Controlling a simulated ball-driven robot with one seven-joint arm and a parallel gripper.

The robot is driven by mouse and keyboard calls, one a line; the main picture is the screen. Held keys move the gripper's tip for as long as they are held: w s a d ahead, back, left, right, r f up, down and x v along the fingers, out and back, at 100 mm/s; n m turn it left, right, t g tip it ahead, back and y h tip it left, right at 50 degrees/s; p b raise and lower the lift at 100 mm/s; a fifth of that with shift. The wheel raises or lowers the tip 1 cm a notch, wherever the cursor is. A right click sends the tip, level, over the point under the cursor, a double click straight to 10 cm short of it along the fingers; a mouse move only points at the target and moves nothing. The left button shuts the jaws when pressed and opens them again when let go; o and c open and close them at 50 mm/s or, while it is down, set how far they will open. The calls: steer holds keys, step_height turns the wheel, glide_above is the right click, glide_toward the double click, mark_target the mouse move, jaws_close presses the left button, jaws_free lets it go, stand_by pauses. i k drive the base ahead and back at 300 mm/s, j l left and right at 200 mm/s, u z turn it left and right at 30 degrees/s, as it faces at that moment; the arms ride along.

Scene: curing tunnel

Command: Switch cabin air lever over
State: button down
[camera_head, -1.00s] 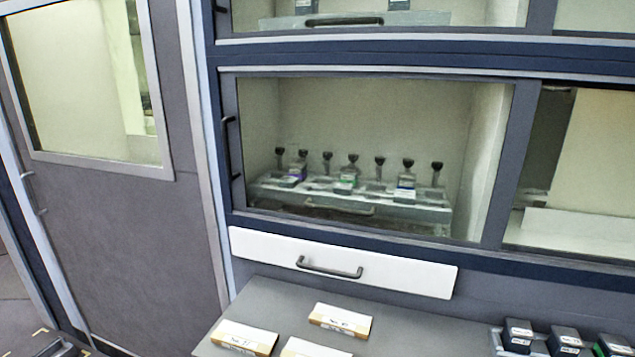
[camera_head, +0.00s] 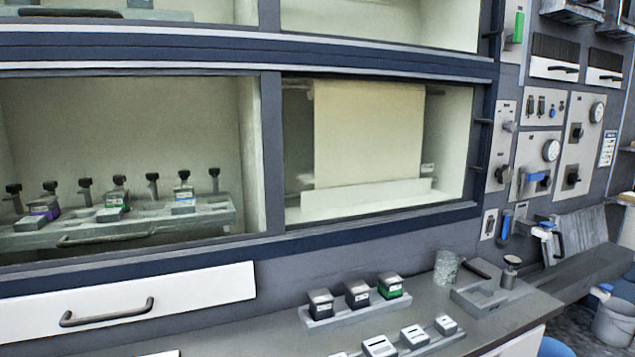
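My gripper is not in view. The right side holds a grey control wall with several levers and switches, and their labels are too small to read, so I cannot tell which is the cabin air lever. A green lever or handle (camera_head: 517,27) is on a narrow plate at the top. A blue horizontal handle (camera_head: 537,177) sits under a round gauge (camera_head: 550,150). A blue lever (camera_head: 504,227) hangs down lower on the wall, beside a small switch plate (camera_head: 489,224). Two more plates have dark knobs, one of them beside a second gauge (camera_head: 596,112).
A glazed cabinet (camera_head: 367,140) and a white drawer (camera_head: 130,300) fill the left and middle. A bucket (camera_head: 613,322) stands at far right.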

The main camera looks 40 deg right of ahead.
mark_target(530, 177)
steer(key=z, duration=1.85)
steer(key=i+j+z, duration=0.15)
steer(key=i+z, duration=0.3)
steer(key=i, duration=0.4)
